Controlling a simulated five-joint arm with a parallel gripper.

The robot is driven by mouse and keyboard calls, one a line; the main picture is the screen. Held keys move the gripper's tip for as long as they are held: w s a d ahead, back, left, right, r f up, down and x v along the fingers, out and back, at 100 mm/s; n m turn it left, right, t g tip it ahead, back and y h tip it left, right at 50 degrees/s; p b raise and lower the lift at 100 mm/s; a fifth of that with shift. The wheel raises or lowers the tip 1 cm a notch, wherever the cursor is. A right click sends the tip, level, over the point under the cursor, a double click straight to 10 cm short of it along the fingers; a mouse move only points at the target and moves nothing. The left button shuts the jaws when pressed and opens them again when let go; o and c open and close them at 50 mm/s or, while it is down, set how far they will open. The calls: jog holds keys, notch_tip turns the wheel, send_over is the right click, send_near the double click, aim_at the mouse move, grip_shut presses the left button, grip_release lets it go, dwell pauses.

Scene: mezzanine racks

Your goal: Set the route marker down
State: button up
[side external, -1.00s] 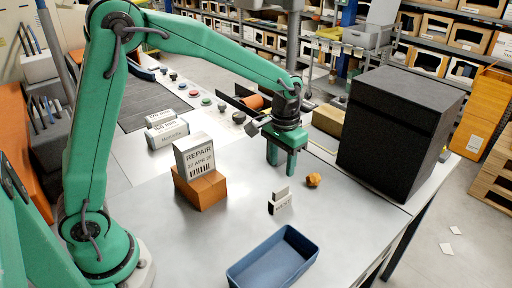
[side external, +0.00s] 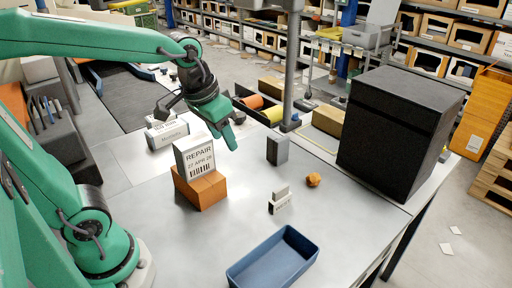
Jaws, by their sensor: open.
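No thing in view is plainly named as the route marker. A dark grey upright block (side external: 282,151) stands on the metal table, right of my gripper. A small pale stepped piece with dark marks (side external: 280,203) stands nearer the camera. A white card reading REPAIR, 22 APR (side external: 197,158) stands upright at an orange-brown block (side external: 206,190). My gripper (side external: 231,138) is tilted and open, above the table behind and to the right of the card. It is clear of the grey block, and I see nothing between its green fingers.
A blue open tray (side external: 272,262) lies at the front. A small orange-brown lump (side external: 313,180) is right of the pale piece. A large black box (side external: 385,145) blocks the right side. White labelled pieces (side external: 167,136) stand behind the card. Bare table (side external: 345,225) shows at front right.

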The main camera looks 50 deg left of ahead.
jog(key=s+a+t, duration=0.1)
jog(key=s+t, duration=0.1)
jog(key=s, duration=0.6)
jog(key=shift+a, duration=0.35)
dwell(0.9)
